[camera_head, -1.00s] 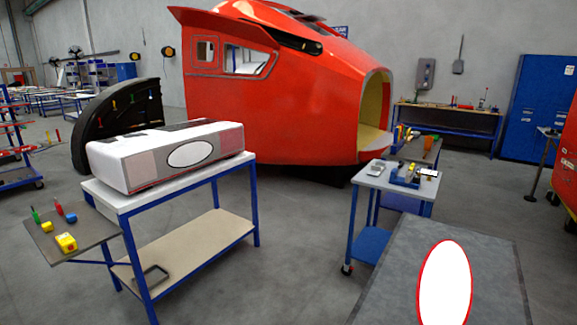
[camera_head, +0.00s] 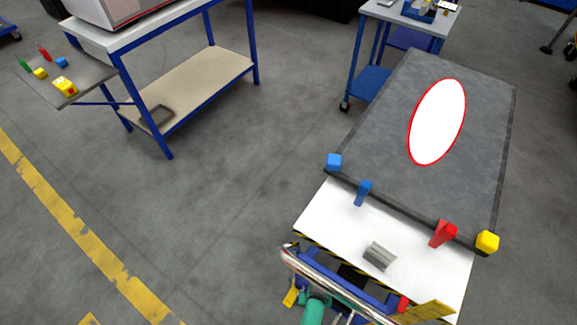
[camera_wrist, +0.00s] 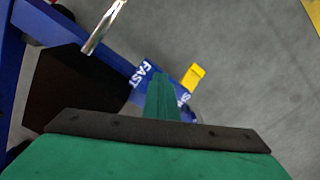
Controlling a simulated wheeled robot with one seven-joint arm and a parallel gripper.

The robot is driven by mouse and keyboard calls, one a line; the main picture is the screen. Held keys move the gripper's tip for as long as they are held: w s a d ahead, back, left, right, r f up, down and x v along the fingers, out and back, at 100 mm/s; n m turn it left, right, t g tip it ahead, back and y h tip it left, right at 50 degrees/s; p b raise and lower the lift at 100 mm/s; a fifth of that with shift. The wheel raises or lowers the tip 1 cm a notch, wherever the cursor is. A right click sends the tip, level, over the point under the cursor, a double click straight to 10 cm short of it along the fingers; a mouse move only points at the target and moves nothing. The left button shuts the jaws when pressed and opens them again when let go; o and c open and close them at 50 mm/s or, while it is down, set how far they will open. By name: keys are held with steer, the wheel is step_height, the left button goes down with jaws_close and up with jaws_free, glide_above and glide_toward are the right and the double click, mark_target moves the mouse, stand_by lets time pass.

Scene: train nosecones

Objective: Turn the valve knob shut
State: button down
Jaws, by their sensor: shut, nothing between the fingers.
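I cannot make out the valve knob for certain in either view. A small yellow handle-like piece (camera_head: 290,293) sits at the left end of the blue frame low in the head view. A yellow piece (camera_wrist: 193,76) also shows in the wrist view, beside blue panels with white lettering. My gripper (camera_wrist: 160,92) shows green in the wrist view, its fingers together with nothing between them. It points toward the lettered blue panel, and the yellow piece is just right of its tip. I cannot tell whether it touches anything. A green rounded part (camera_head: 314,311) shows at the head view's bottom edge.
A chrome bar (camera_head: 335,285) crosses the blue frame; it also shows in the wrist view (camera_wrist: 104,27). Beyond lies a white surface (camera_head: 335,220) with a grey block (camera_head: 380,256), then a dark panel (camera_head: 390,135) with coloured clamps. A blue-legged bench (camera_head: 168,110) stands left. Open floor lies between.

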steer(key=shift+w, duration=0.15)
step_height(320, 180, up, 6)
steer(key=s, duration=0.1)
stand_by(0.7)
